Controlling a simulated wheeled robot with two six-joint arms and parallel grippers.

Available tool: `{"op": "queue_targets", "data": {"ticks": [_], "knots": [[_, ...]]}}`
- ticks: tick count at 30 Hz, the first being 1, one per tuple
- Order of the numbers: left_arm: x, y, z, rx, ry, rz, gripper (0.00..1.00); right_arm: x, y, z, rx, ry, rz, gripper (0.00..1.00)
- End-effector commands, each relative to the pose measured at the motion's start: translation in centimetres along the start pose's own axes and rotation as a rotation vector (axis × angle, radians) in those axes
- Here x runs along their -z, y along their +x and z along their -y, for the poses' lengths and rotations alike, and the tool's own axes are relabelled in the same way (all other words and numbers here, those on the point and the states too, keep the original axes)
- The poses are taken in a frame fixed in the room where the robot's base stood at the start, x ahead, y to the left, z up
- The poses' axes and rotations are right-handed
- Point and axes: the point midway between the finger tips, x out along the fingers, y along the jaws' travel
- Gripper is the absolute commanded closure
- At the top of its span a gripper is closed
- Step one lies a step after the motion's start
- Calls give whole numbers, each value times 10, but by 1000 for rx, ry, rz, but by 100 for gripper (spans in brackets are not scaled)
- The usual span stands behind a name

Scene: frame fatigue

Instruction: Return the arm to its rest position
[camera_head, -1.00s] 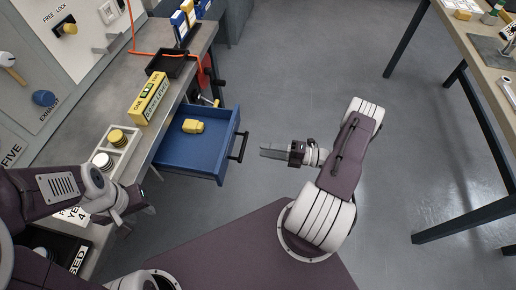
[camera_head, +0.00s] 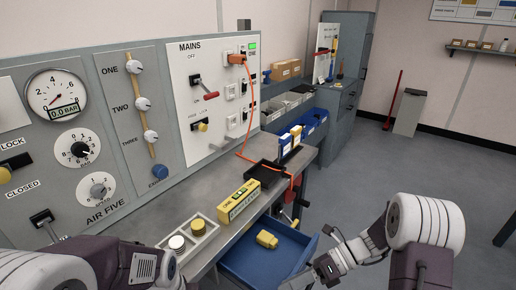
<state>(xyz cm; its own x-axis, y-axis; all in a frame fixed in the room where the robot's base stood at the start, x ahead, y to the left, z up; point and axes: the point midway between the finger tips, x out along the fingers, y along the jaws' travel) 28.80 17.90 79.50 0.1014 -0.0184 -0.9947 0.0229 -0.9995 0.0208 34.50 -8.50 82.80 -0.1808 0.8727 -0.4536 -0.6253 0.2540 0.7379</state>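My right arm comes in from the right edge, and its gripper (camera_head: 299,281) is low in the head view, beside the open blue drawer (camera_head: 262,262). Its fingers are partly cut off by the bottom edge, so I cannot tell whether they are open or shut. I see nothing held in the visible part. My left arm (camera_head: 110,262) lies across the lower left, in front of the bench. Its fingers are not in view. A yellow block-like object (camera_head: 267,239) lies in the drawer.
A grey bench (camera_head: 215,190) runs along the control panel (camera_head: 75,130). It carries a yellow box (camera_head: 239,201), a tray of round pieces (camera_head: 188,238) and a black tray (camera_head: 264,173). An orange cable (camera_head: 252,110) hangs from the panel. Floor (camera_head: 400,165) is open at right.

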Motion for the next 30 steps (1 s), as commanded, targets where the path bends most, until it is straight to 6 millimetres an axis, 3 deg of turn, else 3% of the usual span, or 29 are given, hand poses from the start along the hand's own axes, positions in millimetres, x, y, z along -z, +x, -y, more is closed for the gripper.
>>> {"op": "queue_targets", "data": {"ticks": [1,3,7,11,16,19,20,21,27,30], "knots": [[0,0,0,0,0,0,64,9,10,-20,37,-154,-127,64],[0,0,0,0,0,0,64,29,16,-36,81,-382,-300,64],[0,0,0,0,0,0,64,63,10,-47,132,-812,-593,64],[0,0,0,0,0,0,64,92,-12,-38,125,-1290,-903,64],[0,0,0,0,0,0,64,114,-44,-7,-25,-1789,-1235,64],[0,0,0,0,0,0,64,98,-56,12,-114,-2053,-1378,64],[0,-5,0,0,0,0,64,95,-58,8,-151,-2102,-1390,64],[3,-34,-1,0,0,2,64,80,-71,-14,-144,-2090,-1385,64],[10,-99,-2,0,0,-1,64,48,-100,-62,-141,-2084,-1382,64],[13,-123,-2,0,0,-1,64,36,-111,-79,-140,-2083,-1381,64]]}}
